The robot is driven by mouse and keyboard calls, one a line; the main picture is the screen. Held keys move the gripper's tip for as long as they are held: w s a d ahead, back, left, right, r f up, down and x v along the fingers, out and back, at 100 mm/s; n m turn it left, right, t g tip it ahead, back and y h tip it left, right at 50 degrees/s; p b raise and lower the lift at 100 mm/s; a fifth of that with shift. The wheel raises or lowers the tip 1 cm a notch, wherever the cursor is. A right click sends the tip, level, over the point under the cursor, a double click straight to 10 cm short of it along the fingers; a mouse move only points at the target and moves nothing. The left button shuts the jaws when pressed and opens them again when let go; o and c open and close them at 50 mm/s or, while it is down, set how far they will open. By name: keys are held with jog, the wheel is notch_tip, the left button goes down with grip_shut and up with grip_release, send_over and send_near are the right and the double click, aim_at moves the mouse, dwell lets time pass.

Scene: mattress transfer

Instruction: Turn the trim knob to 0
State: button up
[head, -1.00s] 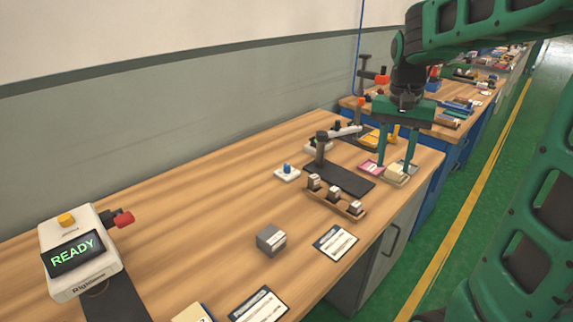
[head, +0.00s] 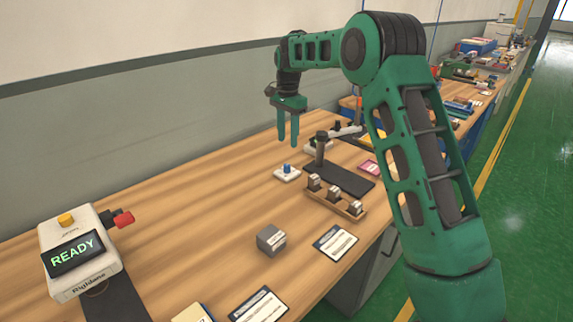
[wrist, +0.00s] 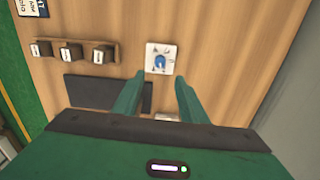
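The trim knob (head: 287,168) is a small blue knob on a white square base on the wooden bench, in the middle of the head view. In the wrist view the blue knob (wrist: 160,62) sits on its white plate with small dark marks around it, too small to read. My gripper (head: 288,145) points down above and a little behind the knob, apart from it. In the wrist view its two green fingers (wrist: 157,88) are spread with nothing between them, and the knob lies just beyond their tips.
A dark mat with a post (head: 320,150) stands right of the knob. A wooden rack (head: 335,199) holds three small blocks. A grey block (head: 271,240), cards (head: 335,242) and a device reading READY (head: 80,250) are nearer. Bench left of the knob is clear.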

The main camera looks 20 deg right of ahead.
aim_at(287, 165)
notch_tip(287, 165, down, 11)
jog(key=shift+r, duration=0.1)
dwell(0.4)
grip_shut()
